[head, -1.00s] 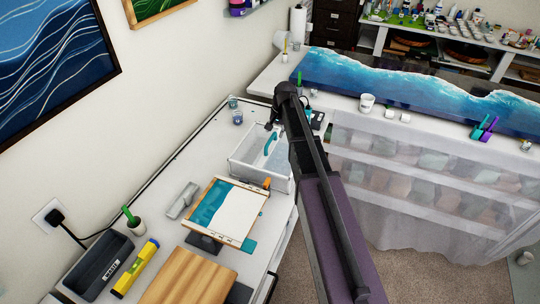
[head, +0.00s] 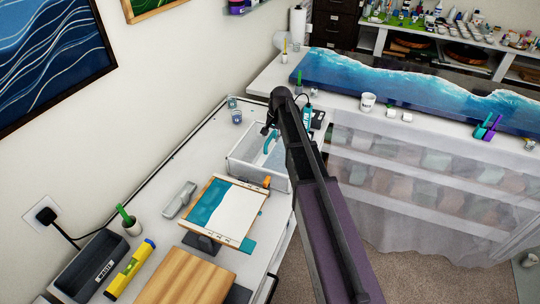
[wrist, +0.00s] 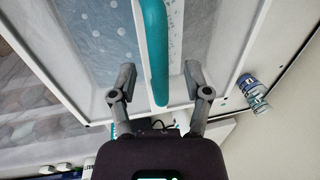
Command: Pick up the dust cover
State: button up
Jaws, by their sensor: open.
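The dust cover (head: 246,163) is a clear, box-shaped cover with pale edges and a teal handle on top. It stands on the white bench behind the tilted painted board. The handle (head: 269,143) also shows in the wrist view (wrist: 155,45) as a long teal bar. My gripper (head: 271,130) is above the cover, near the handle's far end. In the wrist view my gripper (wrist: 158,76) is open, with one finger on each side of the handle. Gaps show on both sides, and the fingers hold nothing. The gripper's height above the cover is hard to tell.
The teal-and-white board (head: 228,211) lies on a stand in front of the cover. Small jars (head: 236,116) stand behind it. A long blue resin slab (head: 400,88) lies on the other bench at right. A wall is at left.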

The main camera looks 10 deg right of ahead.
jog(key=shift+a+f+b, duration=0.1)
jog(key=shift+f+b, duration=0.25)
jog(key=shift+f, duration=0.3)
grip_shut()
